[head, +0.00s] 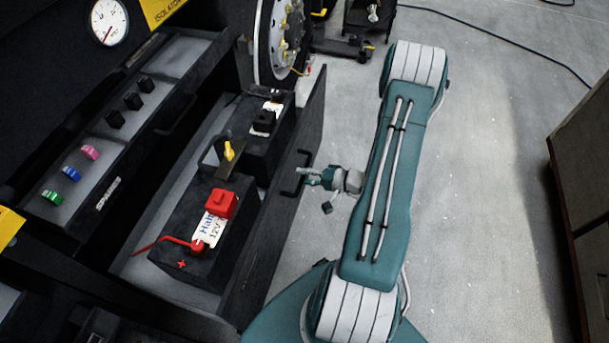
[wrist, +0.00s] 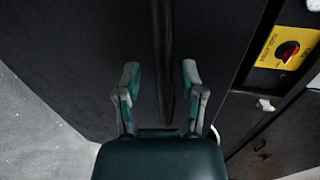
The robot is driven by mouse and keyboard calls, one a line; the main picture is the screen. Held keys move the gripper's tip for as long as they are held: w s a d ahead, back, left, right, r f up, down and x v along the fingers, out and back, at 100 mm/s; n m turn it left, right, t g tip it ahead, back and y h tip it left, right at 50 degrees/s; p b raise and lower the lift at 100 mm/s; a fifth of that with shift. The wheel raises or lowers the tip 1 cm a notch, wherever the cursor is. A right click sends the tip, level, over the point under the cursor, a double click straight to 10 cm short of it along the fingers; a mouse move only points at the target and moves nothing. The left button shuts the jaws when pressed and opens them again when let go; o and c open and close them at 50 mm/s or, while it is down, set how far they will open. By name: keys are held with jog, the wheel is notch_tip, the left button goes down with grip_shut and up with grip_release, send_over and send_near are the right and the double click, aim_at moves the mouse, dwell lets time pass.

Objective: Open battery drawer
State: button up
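The battery drawer (head: 258,262) stands pulled out from the dark cabinet in the head view, and its inside shows. It holds two dark batteries, the nearer one (head: 180,235) with a red terminal cover and the farther one (head: 277,137) with a black cover. A dark handle (head: 290,192) is on the drawer's outer face. My gripper (head: 305,177) is beside this handle. In the wrist view my gripper (wrist: 160,72) has its fingers apart, with a dark vertical bar (wrist: 163,50), seemingly the handle, between and beyond them. I cannot tell whether they touch.
A spares drawer (head: 135,140) with coloured and black plugs is left of the battery drawer. A wheel-like round part (head: 280,40) is behind. A yellow panel with a red switch (wrist: 288,50) shows in the wrist view. Grey floor (head: 470,180) is clear to the right; a cabinet (head: 585,180) edges it.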

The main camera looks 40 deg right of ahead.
jog(key=shift+r, duration=0.1)
jog(key=v, duration=1.2)
jog(key=shift+w, duration=0.1)
jog(key=w+a+r+n+g+h, duration=0.1)
jog(key=w+a+r+n+g, duration=0.2)
jog(key=a+r+n+g, duration=0.75)
jog(key=s+a+r+t+h, duration=0.1)
jog(key=s+a+r+h, duration=0.2)
jog(key=a+r, duration=0.4)
jog(key=s+a+r+t+h, duration=0.2)
jog(key=a+r+h, duration=0.3)
jog(key=r, duration=0.7)
jog(key=shift+s+a+r, duration=0.35)
jog(key=shift+s+a, duration=0.15)
jog(key=shift+a, duration=0.45)
